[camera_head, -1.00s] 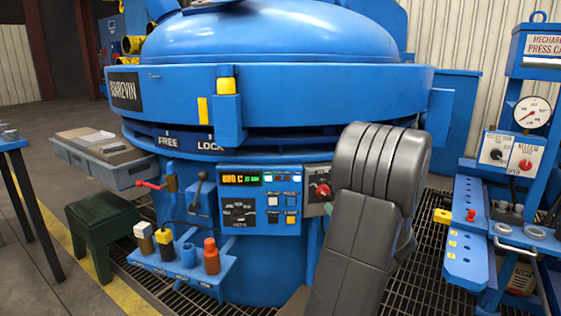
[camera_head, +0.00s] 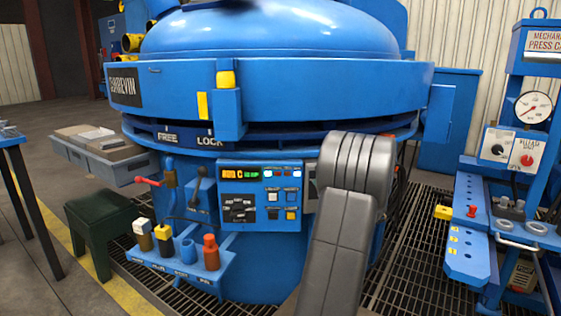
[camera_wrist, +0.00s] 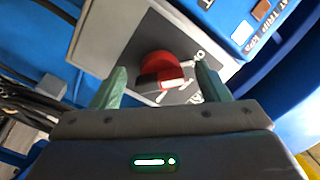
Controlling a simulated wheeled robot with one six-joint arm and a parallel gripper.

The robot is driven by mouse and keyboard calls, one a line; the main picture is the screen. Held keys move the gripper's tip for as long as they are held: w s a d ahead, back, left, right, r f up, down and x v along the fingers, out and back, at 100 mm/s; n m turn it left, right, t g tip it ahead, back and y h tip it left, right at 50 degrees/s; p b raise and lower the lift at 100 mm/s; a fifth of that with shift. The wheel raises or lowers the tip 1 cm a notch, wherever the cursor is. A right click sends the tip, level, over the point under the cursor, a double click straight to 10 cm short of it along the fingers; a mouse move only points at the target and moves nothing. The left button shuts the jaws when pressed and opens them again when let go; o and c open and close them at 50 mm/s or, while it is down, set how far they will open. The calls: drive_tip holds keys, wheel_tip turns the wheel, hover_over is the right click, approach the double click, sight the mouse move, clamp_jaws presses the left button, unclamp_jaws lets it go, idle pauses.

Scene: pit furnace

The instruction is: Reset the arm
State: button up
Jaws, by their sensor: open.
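In the wrist view my gripper (camera_wrist: 160,85) is open, its two green fingers apart. A red rotary knob (camera_wrist: 162,68) on a grey panel (camera_wrist: 125,55) shows beyond and between the fingers. I cannot tell whether a finger touches it. In the head view my grey arm stands in front of the blue furnace (camera_head: 265,85) and covers most of that grey panel. The gripper itself is hidden behind the arm there.
The control panel (camera_head: 260,197) with a lit display is left of my arm. A blue shelf (camera_head: 200,277) holds several tools. A green stool (camera_head: 103,225) stands at left. The press cart (camera_head: 467,240) stands at right, with grating floor between.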

drive_tip(key=m+p, duration=0.8)
drive_tip(key=r+m+p, duration=0.1)
drive_tip(key=m+p, duration=0.2)
drive_tip(key=m, duration=0.1)
drive_tip(key=shift+p, duration=0.4)
drive_tip(key=shift+m+p, duration=0.7)
drive_tip(key=shift+p, duration=0.55)
drive_tip(key=m+p, duration=0.2)
drive_tip(key=p, duration=0.3)
drive_tip(key=shift+r, duration=0.1)
drive_tip(key=shift+m+p, duration=0.5)
drive_tip(key=shift+p, duration=0.25)
drive_tip(key=shift+m+p, duration=0.4)
drive_tip(key=shift+p, duration=0.25)
